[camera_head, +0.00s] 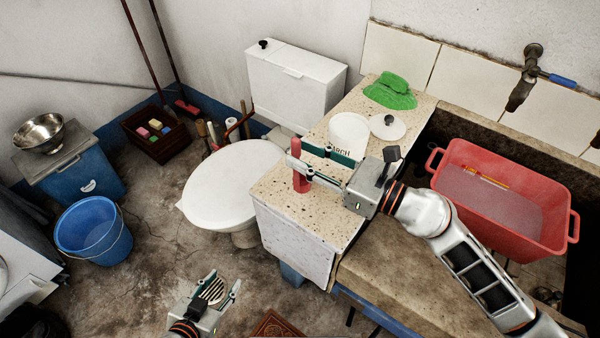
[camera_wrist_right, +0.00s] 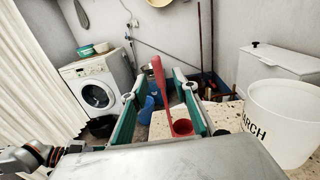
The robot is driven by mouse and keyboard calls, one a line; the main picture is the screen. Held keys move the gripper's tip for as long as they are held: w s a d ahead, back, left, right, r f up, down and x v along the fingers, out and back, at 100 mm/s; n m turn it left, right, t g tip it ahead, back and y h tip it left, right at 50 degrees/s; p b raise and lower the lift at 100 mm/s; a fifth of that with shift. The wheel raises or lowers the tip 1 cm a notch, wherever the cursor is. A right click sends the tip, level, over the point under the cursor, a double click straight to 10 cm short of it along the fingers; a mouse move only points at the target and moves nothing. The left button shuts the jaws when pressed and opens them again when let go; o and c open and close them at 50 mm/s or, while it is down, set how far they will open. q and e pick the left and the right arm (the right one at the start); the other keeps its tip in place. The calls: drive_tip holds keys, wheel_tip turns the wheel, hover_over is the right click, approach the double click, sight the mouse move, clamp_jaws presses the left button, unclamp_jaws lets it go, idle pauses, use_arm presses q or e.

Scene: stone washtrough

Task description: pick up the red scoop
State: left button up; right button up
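The red scoop (camera_head: 300,178) stands on the near end of the speckled stone ledge (camera_head: 300,211), its handle pointing up. In the right wrist view the scoop (camera_wrist_right: 180,127) shows its round cup below and its handle between my fingers. My right gripper (camera_head: 308,158) is open around the scoop, with a finger on either side; its fingers also show in the wrist view (camera_wrist_right: 160,88). Gaps show between the fingers and the scoop there. My left gripper (camera_head: 222,288) is open and empty, low in the head view, away from the ledge.
A white tub (camera_head: 348,132) with lettering stands just behind my right gripper, beside a white lid (camera_head: 388,127) and a green cloth (camera_head: 390,92). A red basin (camera_head: 505,200) sits in the trough at right. A toilet (camera_head: 218,185) adjoins the ledge; a blue bucket (camera_head: 93,230) stands left.

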drive_tip(key=shift+x, duration=1.15)
clamp_jaws()
use_arm(q)
drive_tip(key=shift+w+r, duration=0.3)
drive_tip(key=shift+r, duration=0.1)
drive_tip(key=shift+f, duration=0.1)
